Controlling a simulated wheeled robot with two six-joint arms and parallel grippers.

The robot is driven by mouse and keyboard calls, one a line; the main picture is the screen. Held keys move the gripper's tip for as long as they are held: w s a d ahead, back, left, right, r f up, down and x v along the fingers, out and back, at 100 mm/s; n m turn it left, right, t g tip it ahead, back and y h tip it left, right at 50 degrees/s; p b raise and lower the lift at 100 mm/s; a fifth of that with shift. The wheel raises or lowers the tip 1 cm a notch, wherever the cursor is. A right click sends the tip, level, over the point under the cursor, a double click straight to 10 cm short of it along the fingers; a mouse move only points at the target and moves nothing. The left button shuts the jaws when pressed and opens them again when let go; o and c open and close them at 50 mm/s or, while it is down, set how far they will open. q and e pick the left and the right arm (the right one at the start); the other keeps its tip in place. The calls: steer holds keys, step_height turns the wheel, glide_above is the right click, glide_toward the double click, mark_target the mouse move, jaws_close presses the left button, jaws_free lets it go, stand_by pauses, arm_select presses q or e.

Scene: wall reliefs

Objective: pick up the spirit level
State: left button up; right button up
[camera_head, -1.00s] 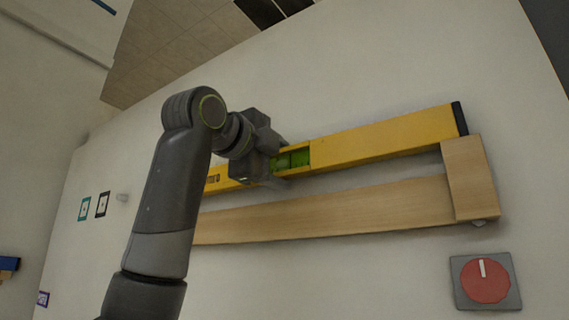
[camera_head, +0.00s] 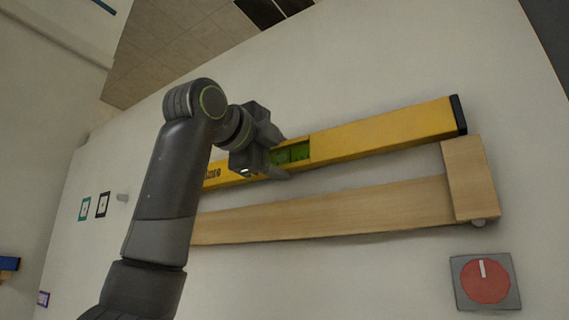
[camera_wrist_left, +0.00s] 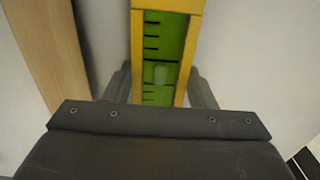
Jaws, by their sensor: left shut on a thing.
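The spirit level (camera_head: 385,133) is a long yellow bar with a black end cap and a green vial window. It runs across the wall in the head view, just above a wooden ledge. My left gripper (camera_head: 278,158) is shut on the level beside its green vial. In the left wrist view the level (camera_wrist_left: 194,50) runs between the two fingers of my left gripper (camera_wrist_left: 160,88), and the green vial with black marks shows. The level's left part is hidden behind my arm. My right gripper is in neither view.
The wooden ledge (camera_head: 330,209) has a raised block (camera_head: 469,178) at its right end. A grey plate with a red dial (camera_head: 486,281) is at lower right. Small framed markers (camera_head: 102,204) and a peg (camera_head: 122,198) are at left. The wall above the level is clear.

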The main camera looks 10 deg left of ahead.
arm_select(q)
steer(key=shift+b+v, duration=0.45)
steer(key=shift+v, duration=0.3)
steer(key=b+v, duration=0.4)
steer(key=v, duration=0.9)
steer(key=shift+s, duration=0.35)
